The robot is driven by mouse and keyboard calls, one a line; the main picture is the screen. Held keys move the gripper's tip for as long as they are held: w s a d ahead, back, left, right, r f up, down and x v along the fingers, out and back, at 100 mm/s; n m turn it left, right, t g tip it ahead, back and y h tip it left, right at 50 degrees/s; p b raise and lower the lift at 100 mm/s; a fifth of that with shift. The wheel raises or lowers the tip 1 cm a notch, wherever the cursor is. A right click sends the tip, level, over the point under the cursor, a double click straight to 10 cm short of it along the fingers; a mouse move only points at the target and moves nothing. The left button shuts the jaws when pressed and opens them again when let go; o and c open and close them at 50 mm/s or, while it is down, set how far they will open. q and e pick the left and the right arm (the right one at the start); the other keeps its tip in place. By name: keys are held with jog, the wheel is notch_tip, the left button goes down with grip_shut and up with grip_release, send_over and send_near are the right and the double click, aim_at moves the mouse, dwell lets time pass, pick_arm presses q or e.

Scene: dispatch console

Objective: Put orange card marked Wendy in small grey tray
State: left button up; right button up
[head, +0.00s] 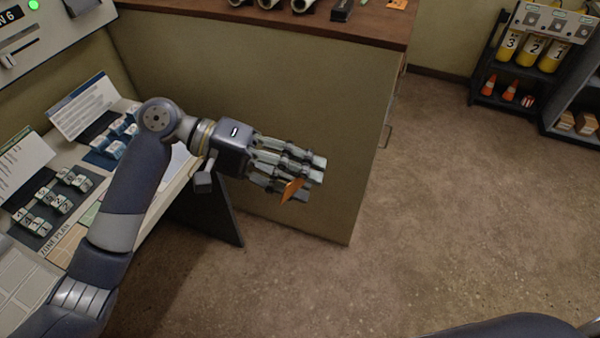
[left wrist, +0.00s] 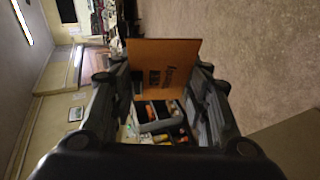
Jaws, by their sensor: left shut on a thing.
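My left gripper (head: 290,172) is shut on an orange card (head: 292,190), held in the air in front of the side of the wooden-topped cabinet. The card sticks out from between the fingertips, tilted. In the left wrist view the card (left wrist: 163,62) stands between the fingers of the gripper (left wrist: 165,85) and bears dark writing too blurred to read. I cannot make out a small grey tray for certain in either view. My right gripper is not in view.
The cabinet (head: 270,80) has dark objects and another orange piece (head: 397,4) on its top. A console with labelled blocks (head: 50,205) stands at left. A dark shelf (head: 525,65) with yellow cylinders and small cones stands at back right. The carpet between is clear.

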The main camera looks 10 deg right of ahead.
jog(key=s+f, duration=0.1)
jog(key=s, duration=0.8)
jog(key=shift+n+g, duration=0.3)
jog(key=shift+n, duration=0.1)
